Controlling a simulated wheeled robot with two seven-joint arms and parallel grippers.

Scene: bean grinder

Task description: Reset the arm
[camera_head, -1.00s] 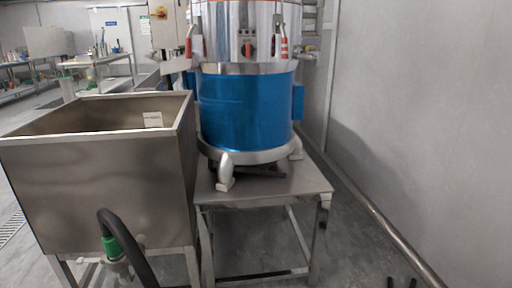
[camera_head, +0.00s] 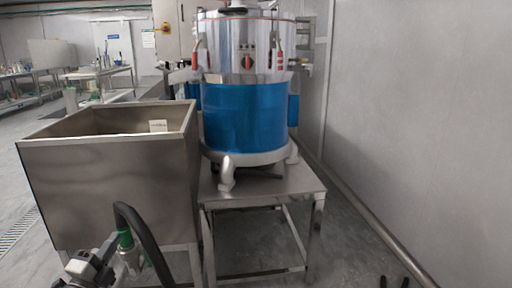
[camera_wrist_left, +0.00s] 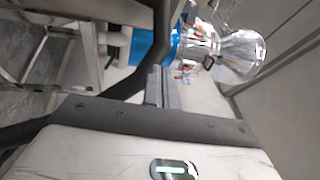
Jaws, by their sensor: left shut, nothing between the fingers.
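My left gripper (camera_head: 98,262) shows at the lower left of the head view, low in front of the steel tank and beside the black hose. In the left wrist view its fingers (camera_wrist_left: 162,88) are together with nothing between them. Two dark fingertips (camera_head: 394,283), which look like my right gripper's, show at the bottom right edge of the head view. They are apart, with nothing seen between them; the rest of that arm is out of view.
A blue and steel grinder (camera_head: 245,115) stands on a steel table (camera_head: 262,186). The open steel tank (camera_head: 110,185) is left of it, with a black hose (camera_head: 150,240) and green fitting (camera_head: 125,238) in front. A grey wall (camera_head: 420,130) and floor pipe bound the right side.

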